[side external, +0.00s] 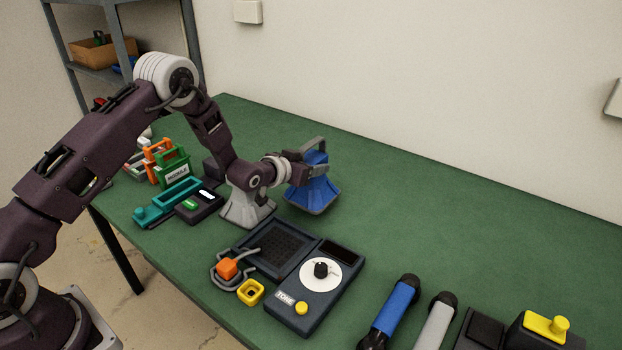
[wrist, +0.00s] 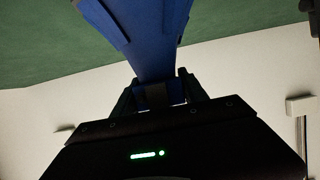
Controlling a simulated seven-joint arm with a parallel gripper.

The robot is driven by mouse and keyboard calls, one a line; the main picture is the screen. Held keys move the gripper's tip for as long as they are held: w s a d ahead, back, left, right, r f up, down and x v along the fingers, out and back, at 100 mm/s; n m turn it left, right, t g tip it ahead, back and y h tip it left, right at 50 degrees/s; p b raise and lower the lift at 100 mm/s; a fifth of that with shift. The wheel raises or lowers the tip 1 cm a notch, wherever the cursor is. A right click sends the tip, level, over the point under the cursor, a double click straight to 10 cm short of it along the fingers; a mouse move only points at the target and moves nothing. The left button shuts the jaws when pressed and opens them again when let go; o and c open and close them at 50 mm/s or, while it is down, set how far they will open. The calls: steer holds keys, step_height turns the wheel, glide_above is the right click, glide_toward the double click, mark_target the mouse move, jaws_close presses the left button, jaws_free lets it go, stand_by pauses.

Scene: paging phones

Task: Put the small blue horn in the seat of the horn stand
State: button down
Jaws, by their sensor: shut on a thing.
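The blue horn (side external: 312,194) hangs from my gripper (side external: 318,164), wide flared mouth down, over the green table. My gripper is shut on its narrow upper part. In the wrist view the blue horn (wrist: 145,35) runs up from between the fingers (wrist: 158,95) and out of the top edge. I cannot tell whether its lower rim clears the table. A dark square tray with a gridded recess (side external: 270,248) lies in front, joined to a panel marked TONE (side external: 312,290); it may be the horn stand, but I cannot be sure. The recess looks empty.
The right rear table is clear.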

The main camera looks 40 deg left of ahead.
mark_target(310, 144)
step_height(310, 144, up, 6)
steer(key=shift+r, duration=0.1)
steer(key=s+d+r, duration=0.1)
steer(key=r, duration=0.1)
steer(key=s+d+r, duration=0.1)
steer(key=r, duration=0.1)
steer(key=shift+s+d, duration=0.15)
steer(key=shift+s, duration=0.25)
steer(key=s+d+r, duration=0.5)
steer(key=s+r, duration=0.3)
steer(key=s, duration=0.4)
steer(key=s+a, duration=0.2)
steer(key=a, duration=0.6)
steer(key=s+f+m+h, duration=0.2)
steer(key=s+m+h, duration=0.15)
steer(key=s, duration=0.25)
steer(key=w+d+f+h, duration=0.1)
steer(key=w+f, duration=0.1)
steer(key=f, duration=0.6)
steer(key=w+d+f+g+h, duration=0.1)
steer(key=w+d+f, duration=0.1)
steer(key=f, duration=0.7)
steer(key=shift+d+f+m, duration=0.15)
steer(key=shift+d+m, duration=0.1)
steer(key=shift+m, duration=0.2)
steer(key=shift+w+f, duration=0.1)
steer(key=c, duration=0.5)
jaws_free()
